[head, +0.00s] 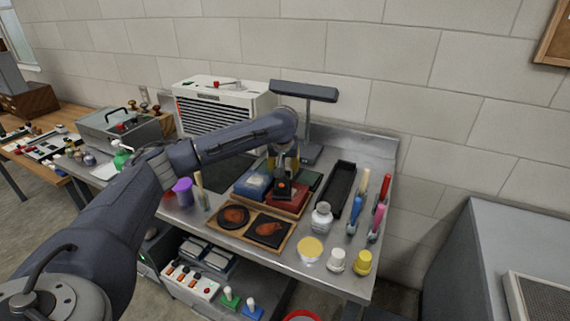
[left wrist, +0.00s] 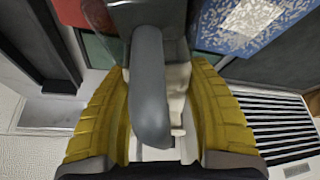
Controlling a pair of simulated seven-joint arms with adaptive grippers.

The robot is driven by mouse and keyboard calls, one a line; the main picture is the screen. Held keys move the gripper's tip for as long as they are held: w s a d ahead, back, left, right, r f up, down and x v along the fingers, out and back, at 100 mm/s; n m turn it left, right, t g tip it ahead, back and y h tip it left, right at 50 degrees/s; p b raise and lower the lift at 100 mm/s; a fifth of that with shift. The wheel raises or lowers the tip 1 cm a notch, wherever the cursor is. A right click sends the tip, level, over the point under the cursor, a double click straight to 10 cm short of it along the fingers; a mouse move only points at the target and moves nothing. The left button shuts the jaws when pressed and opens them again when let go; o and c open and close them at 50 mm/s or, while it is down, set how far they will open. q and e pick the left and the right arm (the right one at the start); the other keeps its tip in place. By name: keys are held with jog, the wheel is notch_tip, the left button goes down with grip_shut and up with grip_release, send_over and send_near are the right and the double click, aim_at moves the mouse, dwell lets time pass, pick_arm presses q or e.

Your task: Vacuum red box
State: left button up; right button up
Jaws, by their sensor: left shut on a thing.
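The red box (head: 293,201) sits in a wooden tray on the steel bench, beside a blue box (head: 254,186). My left gripper (head: 284,163) is above the red box, fingers pointing down. Its yellow fingers are shut on a dark grey handheld tool (left wrist: 148,90), which looks like the vacuum. The tool's dark lower end (head: 284,190) is over the red box; whether it touches is not clear. In the left wrist view, part of the red box (left wrist: 72,12) shows top left and the blue box (left wrist: 250,22) top right. My right gripper is out of view.
A wooden board (head: 253,225) with two dark-and-orange pieces lies in front. A black tray (head: 339,190), bottles, jars and coloured-handled brushes (head: 379,209) stand to the right. A lamp (head: 304,92) and a white vented unit (head: 215,105) stand behind. A purple cup (head: 182,191) is left.

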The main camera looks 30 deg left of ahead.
pick_arm(q)
jog(key=shift+s+d, duration=0.1)
jog(key=shift+s, duration=1.2)
jog(key=shift+w+r, duration=0.1)
jog(key=shift+w, duration=1.6)
jog(key=shift+w+a, duration=0.15)
jog(key=shift+w, duration=0.65)
jog(key=shift+w+a, duration=0.15)
jog(key=shift+w, duration=0.6)
jog(key=shift+w, duration=0.1)
jog(key=shift+w+a, duration=0.1)
jog(key=shift+w, duration=1.4)
